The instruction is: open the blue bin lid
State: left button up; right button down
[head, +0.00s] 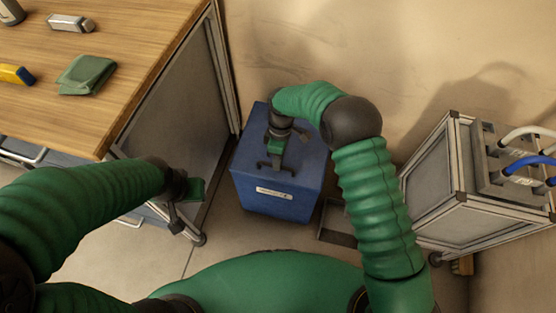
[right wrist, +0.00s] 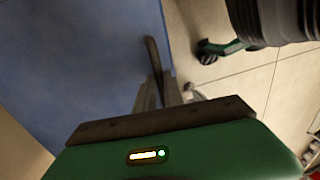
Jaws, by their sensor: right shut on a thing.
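The blue bin (head: 273,205) stands on the floor against the wall, with a white label on its front. Its blue lid (head: 305,160) lies flat on top, and no gap shows. My right gripper (head: 275,163) is over the lid, near its front edge. In the right wrist view, my right gripper (right wrist: 165,92) is shut on the dark lid handle (right wrist: 152,55), beside the blue lid surface (right wrist: 80,70). The palm hides part of this grip. My left gripper (head: 180,215) hangs left of the bin, apart from it; its jaws are too small to read.
A wooden workbench (head: 125,55) at the left holds a green cloth (head: 86,74) and a yellow-and-blue tool (head: 14,74). A metal-framed cart (head: 440,215) with cable reels stands at the right. A dark tray (head: 338,225) lies right of the bin.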

jog(key=shift+d, duration=0.25)
